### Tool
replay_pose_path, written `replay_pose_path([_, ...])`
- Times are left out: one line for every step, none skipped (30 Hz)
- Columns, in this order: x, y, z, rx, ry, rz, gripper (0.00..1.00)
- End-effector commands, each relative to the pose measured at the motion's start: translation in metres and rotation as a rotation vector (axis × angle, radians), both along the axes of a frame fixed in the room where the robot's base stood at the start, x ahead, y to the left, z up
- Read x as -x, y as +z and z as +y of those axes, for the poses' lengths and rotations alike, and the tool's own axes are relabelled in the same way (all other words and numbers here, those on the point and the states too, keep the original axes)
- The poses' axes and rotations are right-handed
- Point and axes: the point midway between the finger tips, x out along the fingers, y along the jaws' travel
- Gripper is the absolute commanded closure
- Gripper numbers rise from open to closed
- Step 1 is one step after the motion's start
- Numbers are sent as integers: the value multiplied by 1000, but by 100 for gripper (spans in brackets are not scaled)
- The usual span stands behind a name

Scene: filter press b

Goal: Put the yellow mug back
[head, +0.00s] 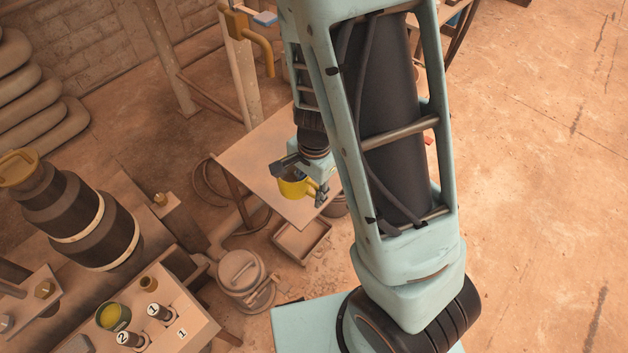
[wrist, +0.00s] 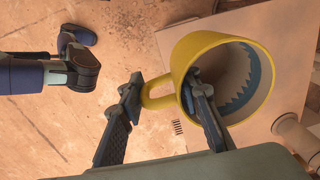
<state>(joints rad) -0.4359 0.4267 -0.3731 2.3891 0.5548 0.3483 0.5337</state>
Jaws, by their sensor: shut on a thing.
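The yellow mug (head: 291,189) is in my gripper (head: 318,186), held in the air in front of a pale table in the head view. In the wrist view the mug (wrist: 188,50) is tilted, with its open mouth facing right and a dark jagged band inside. My gripper (wrist: 164,80) is shut on its handle side. The mug's base is hidden. I cannot tell how high it is above the table.
The pale table (head: 245,155) has much bare top. A shallow tray (head: 302,252) and a lidded pot (head: 240,272) stand below it. A bench at lower left holds a round green-and-yellow container (head: 112,316) and numbered fittings (head: 160,312).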

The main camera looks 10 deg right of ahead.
Motion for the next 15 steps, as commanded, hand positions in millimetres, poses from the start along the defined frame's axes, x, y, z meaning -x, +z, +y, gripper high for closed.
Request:
replay_pose_path([-3, -4, -2, 0, -9, -1, 100])
replay_pose_path([-6, -6, -4, 0, -12, 0, 100])
replay_pose_path([-11, -9, -7, 1, -14, -1, 100])
replay_pose_path([-16, -12, -10, 1, -15, -1, 100])
replay_pose_path([-21, -15, -14, 2, -16, -1, 100])
replay_pose_path([-30, -20, -19, 2, -14, 0, 100])
replay_pose_path([-36, -23, -23, 1, -16, 0, 100])
replay_pose_path([-43, -27, -27, 1, -15, 0, 100])
replay_pose_path([-51, -31, -32, 1, -15, 0, 100])
replay_pose_path([-57, -34, -36, 1, -15, 1, 100])
replay_pose_path([-64, -37, -40, 2, -13, 0, 100])
replay_pose_path([-73, -41, -45, 2, -13, 0, 100])
replay_pose_path([-78, -45, -49, 1, -12, 1, 100])
replay_pose_path([-82, -52, -51, 1, -11, 3, 100])
replay_pose_path([-87, -60, -54, 1, -13, 3, 100])
